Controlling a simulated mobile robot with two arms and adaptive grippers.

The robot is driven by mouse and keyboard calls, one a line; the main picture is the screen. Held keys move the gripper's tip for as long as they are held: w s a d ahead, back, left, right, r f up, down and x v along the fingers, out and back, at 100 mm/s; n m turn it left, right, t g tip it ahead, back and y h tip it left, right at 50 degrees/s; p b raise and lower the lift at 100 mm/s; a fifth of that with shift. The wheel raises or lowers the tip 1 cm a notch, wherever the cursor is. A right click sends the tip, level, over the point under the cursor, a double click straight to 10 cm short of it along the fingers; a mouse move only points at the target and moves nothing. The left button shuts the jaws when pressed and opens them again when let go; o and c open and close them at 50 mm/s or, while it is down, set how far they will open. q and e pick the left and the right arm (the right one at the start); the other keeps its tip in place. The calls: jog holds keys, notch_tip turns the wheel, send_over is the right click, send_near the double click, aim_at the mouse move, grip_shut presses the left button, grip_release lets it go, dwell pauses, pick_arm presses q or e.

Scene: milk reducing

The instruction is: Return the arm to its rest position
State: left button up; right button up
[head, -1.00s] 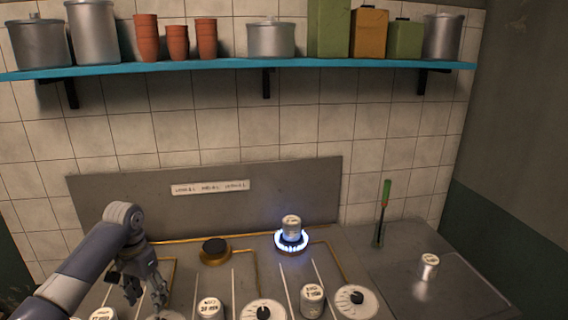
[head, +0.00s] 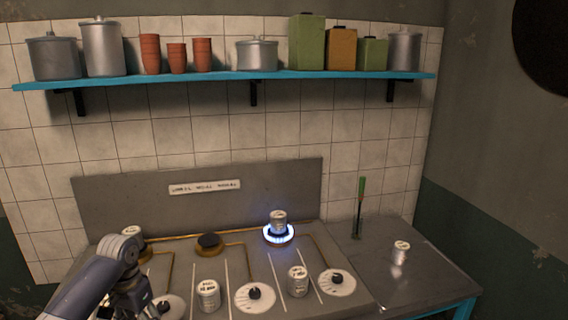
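My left arm comes in at the lower left of the head view, folded at a rounded grey joint. Its dark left gripper (head: 138,308) hangs below that joint near the bottom edge, over the front left of the stove (head: 225,270). Its fingers are mostly hidden or cut off, so I cannot tell whether they are open. My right gripper is out of view. A small can (head: 278,219) stands upright on the lit burner (head: 278,236), ringed by blue flame, well apart from my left gripper.
Labelled cans (head: 208,294) and (head: 297,281) stand among the dials (head: 254,297) at the stove's front. Another can (head: 132,233) is behind my arm. A further can (head: 400,252) and a green-handled tool (head: 360,205) are on the right counter (head: 425,285). A blue shelf (head: 220,79) holds pots.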

pick_arm(q)
jog(key=s+d+f+m+t+h, duration=0.1)
jog(key=s+d+f+m+t, duration=0.1)
jog(key=s+d+f, duration=1.25)
jog(key=s+r+n+t, duration=0.1)
jog(key=s+r+n, duration=0.15)
jog(key=s, duration=0.65)
jog(key=s+r+n+t, duration=0.1)
jog(key=s+r, duration=0.3)
jog(key=s, duration=0.5)
notch_tip(320, 180, down, 26)
jog(key=s+g, duration=0.1)
jog(key=g, duration=0.1)
jog(key=s+a+f+m+g+b, duration=0.1)
jog(key=s+a+f, duration=0.2)
jog(key=s+f, duration=1.4)
jog(key=shift+s+f+y, duration=0.2)
jog(key=shift+s+y, duration=0.1)
jog(key=shift+y, duration=0.1)
